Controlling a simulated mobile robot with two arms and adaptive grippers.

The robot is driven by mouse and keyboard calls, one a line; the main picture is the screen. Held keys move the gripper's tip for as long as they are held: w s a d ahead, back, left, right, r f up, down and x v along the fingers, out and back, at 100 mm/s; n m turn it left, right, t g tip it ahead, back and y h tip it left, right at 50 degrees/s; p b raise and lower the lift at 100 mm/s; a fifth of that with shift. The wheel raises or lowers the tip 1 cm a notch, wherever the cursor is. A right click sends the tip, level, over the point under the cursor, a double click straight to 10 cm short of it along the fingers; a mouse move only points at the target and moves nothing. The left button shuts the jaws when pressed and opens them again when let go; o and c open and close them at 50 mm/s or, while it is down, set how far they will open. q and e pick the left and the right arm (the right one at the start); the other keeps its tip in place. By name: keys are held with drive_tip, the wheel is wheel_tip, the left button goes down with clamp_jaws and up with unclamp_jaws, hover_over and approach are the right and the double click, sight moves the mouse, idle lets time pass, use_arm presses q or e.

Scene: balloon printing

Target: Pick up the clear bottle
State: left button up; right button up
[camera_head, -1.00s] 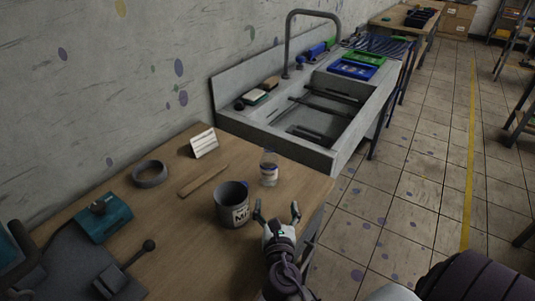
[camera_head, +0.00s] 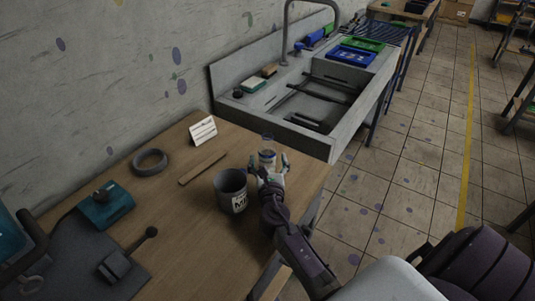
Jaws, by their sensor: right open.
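The clear bottle (camera_head: 267,154) stands upright on the wooden table (camera_head: 180,233) near its far right edge. It has a pale label, and its lower part is hidden behind my right gripper. My right gripper (camera_head: 268,165) is open, with one finger to each side of the bottle in the picture. I cannot tell whether the fingers touch it. My left gripper is not in view.
A dark mug (camera_head: 229,190) stands close to the left of my right gripper. A sink (camera_head: 315,100) adjoins behind.

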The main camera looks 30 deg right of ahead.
drive_tip(key=shift+x, duration=1.2)
drive_tip(key=shift+w+d, duration=0.1)
drive_tip(key=shift+w, duration=0.05)
drive_tip(key=shift+c, duration=1)
drive_tip(key=c, duration=1.2)
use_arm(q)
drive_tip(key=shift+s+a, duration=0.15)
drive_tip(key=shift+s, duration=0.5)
use_arm(e)
drive_tip(key=shift+o, duration=0.2)
drive_tip(key=shift+r, duration=0.1)
